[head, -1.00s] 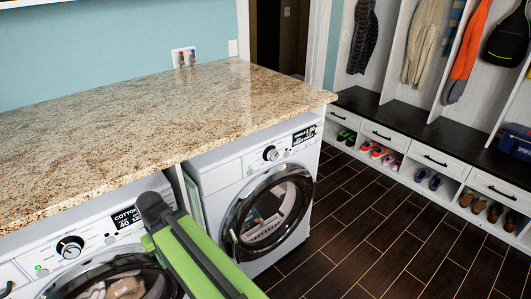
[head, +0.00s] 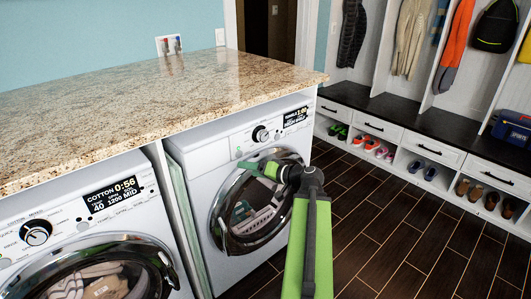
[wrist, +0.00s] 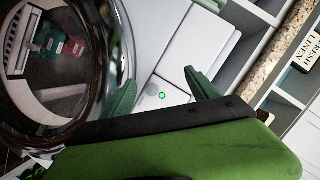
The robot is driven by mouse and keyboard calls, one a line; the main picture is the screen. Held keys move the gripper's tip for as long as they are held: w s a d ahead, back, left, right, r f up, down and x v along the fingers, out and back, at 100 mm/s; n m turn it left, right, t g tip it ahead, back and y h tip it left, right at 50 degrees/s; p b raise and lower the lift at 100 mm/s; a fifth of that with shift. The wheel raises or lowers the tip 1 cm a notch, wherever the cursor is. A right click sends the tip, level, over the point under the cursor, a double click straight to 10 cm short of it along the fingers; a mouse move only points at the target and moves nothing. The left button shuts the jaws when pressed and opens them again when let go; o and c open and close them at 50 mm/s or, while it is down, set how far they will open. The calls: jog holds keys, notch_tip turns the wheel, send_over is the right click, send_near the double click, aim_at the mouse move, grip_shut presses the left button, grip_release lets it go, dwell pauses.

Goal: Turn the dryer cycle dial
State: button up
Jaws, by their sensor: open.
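The dryer (head: 190,158) is the right-hand white machine in the head view, under the stone counter. Its cycle dial (head: 261,134) is a round black knob with a silver face on the top panel, left of a small display (head: 295,117). My gripper (head: 262,167) is before the upper part of the round door (head: 228,218), below and apart from the dial. In the wrist view my green fingers (wrist: 163,88) are spread with nothing between them. White front panel and a small green-ringed button (wrist: 162,96) show behind them. The dial is not visible there.
A second machine with its own dial (head: 36,232) stands at the left. The granite counter (head: 140,95) overhangs both machines. A bench with shoe cubbies (head: 400,150) lines the right. The dark plank floor (head: 390,225) between is clear.

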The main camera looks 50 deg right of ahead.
aim_at(264, 137)
jog(key=s+d+r+m+t+h+b, duration=0.1)
jog(key=s+d+r+m+t+h, duration=0.15)
jog(key=s+d, duration=0.3)
jog(key=s+d+r+m+t+h+b, duration=0.1)
jog(key=s+d+h, duration=0.25)
jog(key=d, duration=0.35)
jog(key=shift+y, duration=0.4)
jog(key=w, duration=0.5)
jog(key=w+d, duration=0.1)
jog(key=w, duration=0.5)
jog(key=w+d, duration=0.1)
jog(key=w, duration=0.4)
jog(key=shift+w+d, duration=0.2)
jog(key=shift+w, duration=0.2)
jog(key=shift+c, duration=0.4)
jog(key=c, duration=1.2)
jog(key=shift+d, duration=0.15)
jog(key=shift+c, duration=0.4)
jog(key=shift+p, duration=0.3)
